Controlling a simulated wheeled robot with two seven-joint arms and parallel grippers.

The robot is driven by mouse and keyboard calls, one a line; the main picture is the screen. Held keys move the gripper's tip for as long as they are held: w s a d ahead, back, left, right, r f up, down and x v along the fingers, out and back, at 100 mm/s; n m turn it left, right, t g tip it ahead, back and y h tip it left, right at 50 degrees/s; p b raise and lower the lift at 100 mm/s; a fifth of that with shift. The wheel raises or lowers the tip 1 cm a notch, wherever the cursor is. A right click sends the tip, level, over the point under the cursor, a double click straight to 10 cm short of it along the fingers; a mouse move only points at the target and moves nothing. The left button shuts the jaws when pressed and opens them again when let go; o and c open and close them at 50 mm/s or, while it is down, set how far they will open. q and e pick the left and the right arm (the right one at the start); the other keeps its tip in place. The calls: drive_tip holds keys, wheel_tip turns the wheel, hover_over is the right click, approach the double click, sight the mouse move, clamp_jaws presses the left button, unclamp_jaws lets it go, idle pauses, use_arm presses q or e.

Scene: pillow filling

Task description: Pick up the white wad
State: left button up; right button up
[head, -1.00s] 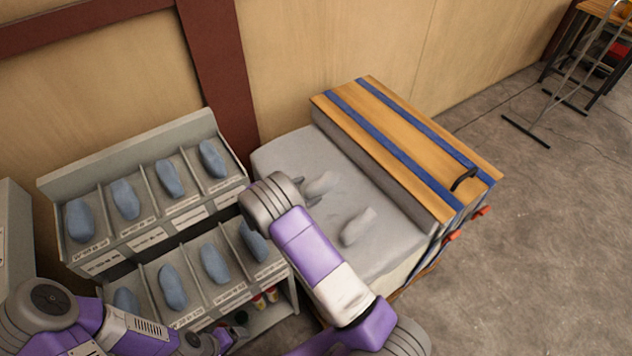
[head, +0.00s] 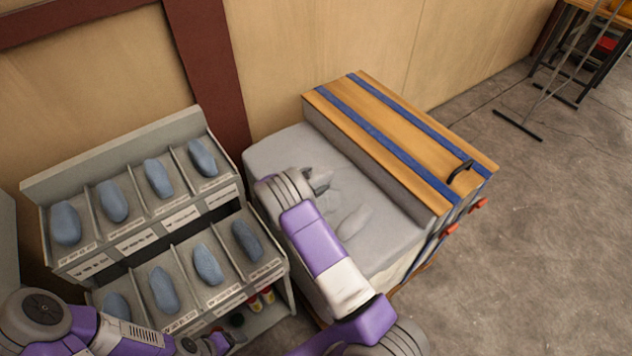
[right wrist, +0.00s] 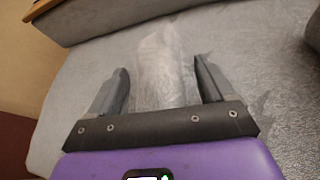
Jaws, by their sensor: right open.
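In the right wrist view that wad (right wrist: 163,65) lies between the two open fingers of the gripper (right wrist: 165,85). Whether the fingers touch it cannot be told.
A grey bin shelf (head: 130,220) with several blue rounded pieces stands at left. A wooden lid (head: 400,135) with blue straps and a black handle rises behind the padded surface. Wall stands behind; open concrete floor (head: 540,230) lies at right.

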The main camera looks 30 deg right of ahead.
drive_tip(key=c, duration=1.2)
